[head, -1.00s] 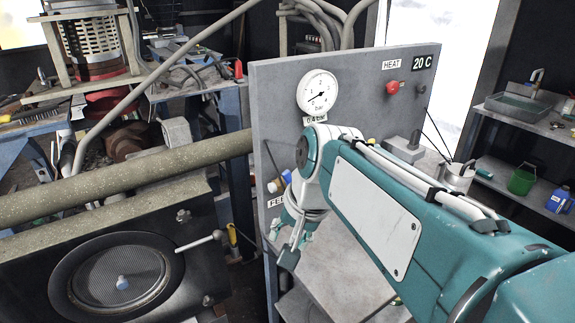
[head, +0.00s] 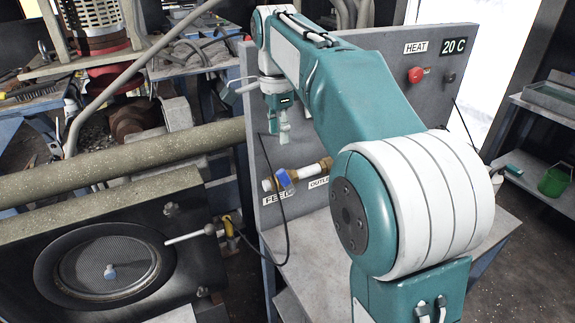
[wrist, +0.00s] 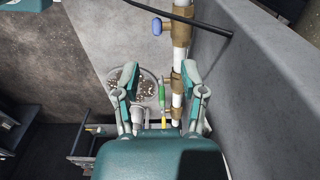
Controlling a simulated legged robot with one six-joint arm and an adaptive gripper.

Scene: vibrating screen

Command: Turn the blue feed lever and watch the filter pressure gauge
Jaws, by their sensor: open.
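The blue feed lever (head: 287,180) sits on a white and brass pipe (head: 318,170) low on the grey panel, above the FEED label. It also shows near the top of the wrist view (wrist: 156,25), left of the pipe. My gripper (head: 282,128) is open and empty, pointing down a little above the pipe and lever. In the wrist view its two fingers (wrist: 160,75) are spread, and the lever lies beyond their tips, apart from them. The pressure gauge is hidden behind my arm in the head view now.
The grey panel (head: 390,75) carries a red HEAT knob (head: 415,75) and a 20 C display (head: 454,46). A thin black cable hangs beside the FEED label. A round sieve window (head: 110,262) with a white-handled lever (head: 190,236) stands at left. A grey bench (head: 330,262) lies below the panel.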

